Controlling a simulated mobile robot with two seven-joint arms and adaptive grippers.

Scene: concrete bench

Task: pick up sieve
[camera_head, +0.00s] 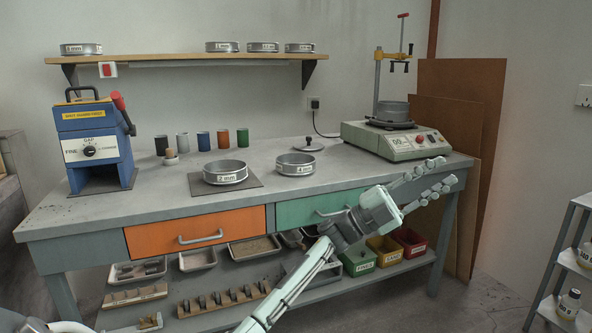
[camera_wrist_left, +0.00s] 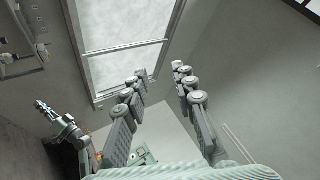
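A low round metal sieve labelled 2 mm (camera_head: 225,173) sits on a dark mat (camera_head: 254,181) on the bench. A second sieve, labelled 4 mm (camera_head: 296,164), stands to its right. More sieves stand on the wall shelf, one at the left (camera_head: 81,49) and three at the right (camera_head: 263,47). My left gripper (camera_head: 446,171) is open and empty before the bench's right front edge, away from the sieves. Its spread fingers show in the left wrist view (camera_wrist_left: 157,82), with nothing between them. My right gripper (camera_wrist_left: 44,108) appears small there; its opening is unclear.
A shaker (camera_head: 400,140) with a round pan and upright rod stands at the bench's right. A blue crusher (camera_head: 93,145) stands left. Small coloured cups (camera_head: 203,141) and a lid (camera_head: 311,146) are behind the sieves. The front bench strip is clear.

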